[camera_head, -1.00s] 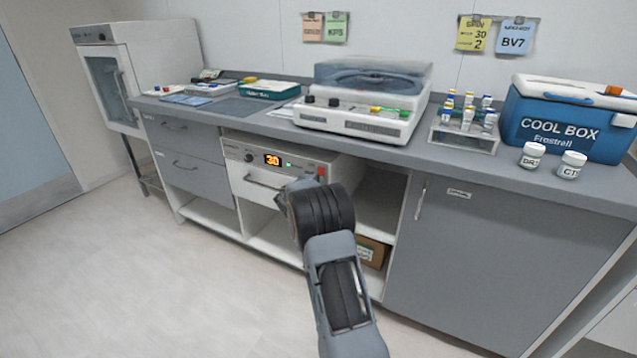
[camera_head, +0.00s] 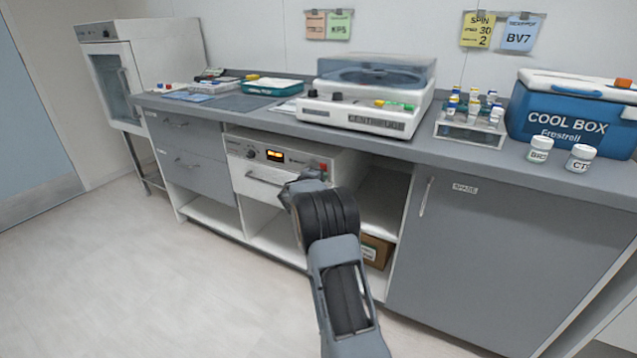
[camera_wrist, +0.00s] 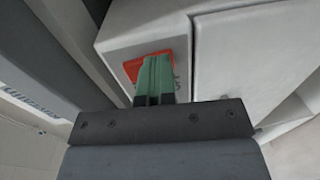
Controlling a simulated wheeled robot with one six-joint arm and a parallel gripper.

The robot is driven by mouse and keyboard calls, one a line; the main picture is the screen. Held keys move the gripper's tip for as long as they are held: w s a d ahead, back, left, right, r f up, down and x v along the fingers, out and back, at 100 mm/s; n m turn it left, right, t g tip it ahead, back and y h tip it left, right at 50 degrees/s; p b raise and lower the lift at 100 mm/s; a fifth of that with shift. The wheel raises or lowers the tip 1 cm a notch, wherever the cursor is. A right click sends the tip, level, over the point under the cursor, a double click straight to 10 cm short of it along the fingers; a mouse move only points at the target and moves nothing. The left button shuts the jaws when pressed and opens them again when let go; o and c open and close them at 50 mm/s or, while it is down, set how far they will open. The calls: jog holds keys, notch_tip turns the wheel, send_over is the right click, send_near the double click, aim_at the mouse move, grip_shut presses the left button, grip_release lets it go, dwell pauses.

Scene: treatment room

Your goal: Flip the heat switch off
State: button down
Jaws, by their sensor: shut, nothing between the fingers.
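The heater unit (camera_head: 243,149) is a white drawer-like box under the counter, with a small orange display (camera_head: 274,156) whose digits I cannot read clearly. A red switch (camera_head: 323,167) sits at the right end of its front panel. In the wrist view the red switch (camera_wrist: 133,67) shows behind and left of the fingers. My gripper (camera_wrist: 155,62) has green fingertips, shut and empty, overlapping the switch; I cannot tell whether they touch it. They hide part of the switch, so its position is unclear. In the head view my arm mostly hides the fingers.
The counter (camera_head: 400,150) overhangs the unit. A centrifuge (camera_head: 350,115), a tube rack (camera_head: 470,131), a blue cool box (camera_head: 560,125) and two white jars stand on it. A cabinet door (camera_head: 480,250) is at right. Open floor (camera_head: 130,260) lies at left.

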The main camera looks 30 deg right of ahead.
jog(key=s+a+f+b, duration=0.1)
jog(key=s+a, duration=0.5)
jog(key=a, duration=0.6)
jog(key=shift+s+f+b, duration=0.25)
jog(key=shift+f+b, duration=0.15)
jog(key=shift+f, duration=0.2)
jog(key=shift+a, duration=0.1)
